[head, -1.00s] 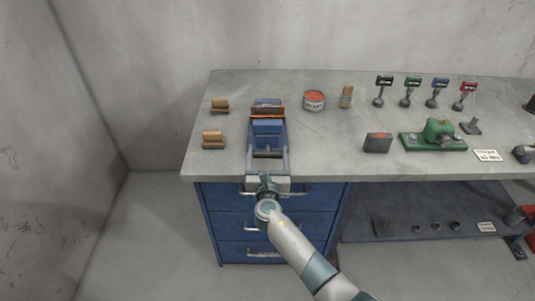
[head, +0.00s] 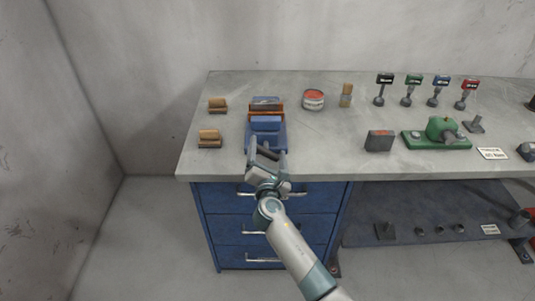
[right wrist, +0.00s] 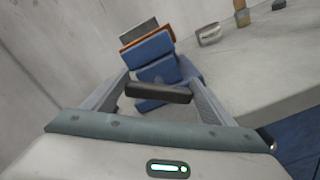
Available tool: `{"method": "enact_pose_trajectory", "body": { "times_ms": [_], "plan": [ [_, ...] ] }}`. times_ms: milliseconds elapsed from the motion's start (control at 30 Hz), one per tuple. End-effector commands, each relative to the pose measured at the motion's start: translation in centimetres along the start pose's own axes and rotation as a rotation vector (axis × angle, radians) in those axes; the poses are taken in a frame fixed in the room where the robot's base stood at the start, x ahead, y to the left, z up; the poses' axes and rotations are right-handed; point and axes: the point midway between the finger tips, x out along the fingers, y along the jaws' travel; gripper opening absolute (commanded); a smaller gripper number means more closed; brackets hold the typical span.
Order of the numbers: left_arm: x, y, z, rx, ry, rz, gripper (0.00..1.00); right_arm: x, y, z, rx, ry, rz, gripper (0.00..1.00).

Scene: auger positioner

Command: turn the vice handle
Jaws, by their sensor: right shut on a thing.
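The blue vice (head: 266,125) stands at the front left part of the workbench, and it also shows in the right wrist view (right wrist: 155,58). Its dark bar handle (right wrist: 158,93) faces the bench's front edge. My right gripper (head: 267,153) reaches in from the front, with one finger at each end of the handle. It is shut on the handle, which spans the gap between the fingers. In the head view the handle and gripper look slightly tilted, lower on the right. My left gripper is not in view.
Two wooden-topped pieces (head: 209,138) lie left of the vice. A red-topped tin (head: 313,99), a brush (head: 346,95) and a dark block (head: 379,141) are to its right. A green machine (head: 438,133) stands farther right. Blue drawers (head: 318,199) are below the bench top.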

Motion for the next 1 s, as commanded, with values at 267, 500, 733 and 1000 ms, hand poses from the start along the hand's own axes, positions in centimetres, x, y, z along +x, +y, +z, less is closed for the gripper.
{"method": "enact_pose_trajectory", "body": {
  "times_ms": [267, 500, 733, 1000],
  "plan": [
    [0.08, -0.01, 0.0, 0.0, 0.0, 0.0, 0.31, 0.0, -0.03, 0.02, 0.013, 0.0, 0.0, 0.56],
    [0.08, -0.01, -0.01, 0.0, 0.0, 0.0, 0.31, 0.0, -0.03, 0.02, 0.012, 0.0, -0.001, 0.97],
    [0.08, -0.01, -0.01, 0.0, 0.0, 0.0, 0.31, 0.0, -0.02, 0.01, 0.011, 0.0, 0.0, 0.97],
    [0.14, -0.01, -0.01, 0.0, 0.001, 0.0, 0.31, -0.72, -0.01, -0.01, 0.012, 0.0, 0.001, 0.97]
  ]
}}
